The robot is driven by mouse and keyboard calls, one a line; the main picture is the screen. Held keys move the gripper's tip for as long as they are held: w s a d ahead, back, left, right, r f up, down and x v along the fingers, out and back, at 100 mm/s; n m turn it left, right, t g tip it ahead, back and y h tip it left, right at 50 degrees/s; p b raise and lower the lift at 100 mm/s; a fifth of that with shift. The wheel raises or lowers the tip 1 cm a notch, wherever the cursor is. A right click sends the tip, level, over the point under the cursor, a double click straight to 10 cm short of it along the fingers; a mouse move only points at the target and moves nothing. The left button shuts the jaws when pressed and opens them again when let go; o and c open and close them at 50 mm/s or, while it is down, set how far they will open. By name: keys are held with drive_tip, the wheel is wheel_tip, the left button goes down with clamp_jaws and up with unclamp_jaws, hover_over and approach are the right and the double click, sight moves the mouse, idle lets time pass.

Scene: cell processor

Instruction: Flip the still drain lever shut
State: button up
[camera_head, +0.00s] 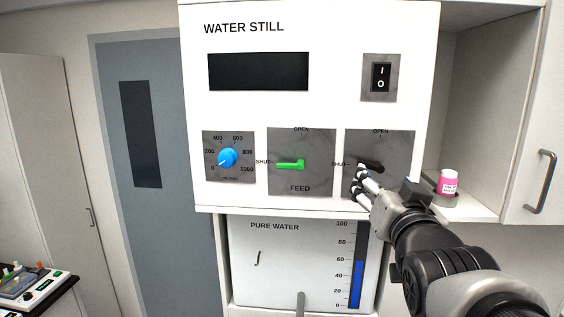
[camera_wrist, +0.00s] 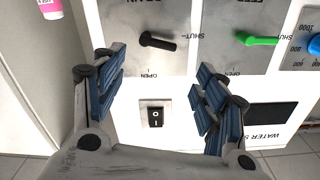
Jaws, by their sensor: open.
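The black drain lever (camera_head: 371,166) is on the right-hand grey panel of the white water still (camera_head: 340,100). It also shows in the wrist view (camera_wrist: 158,41), where the picture is upside down. Its handle points toward the SHUT mark, tilted slightly to the OPEN side. My gripper (camera_head: 362,184) is open, just in front of the drain panel and close to the lever. In the wrist view the fingers (camera_wrist: 160,64) are spread apart and empty, with the lever beyond the gap between them. Whether a finger touches the lever I cannot tell.
The green feed lever (camera_head: 290,165) points to SHUT, beside a blue knob (camera_head: 228,158). A power switch (camera_head: 381,77) is above the drain panel. A pink bottle (camera_head: 448,183) stands on the shelf at right. The pure water tank (camera_head: 280,265) is below.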

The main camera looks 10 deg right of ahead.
sight(370, 166)
drive_tip(key=p+x, duration=0.1)
drive_tip(key=x, duration=1)
drive_tip(key=shift+p, duration=0.4)
drive_tip(key=shift+c, duration=0.2)
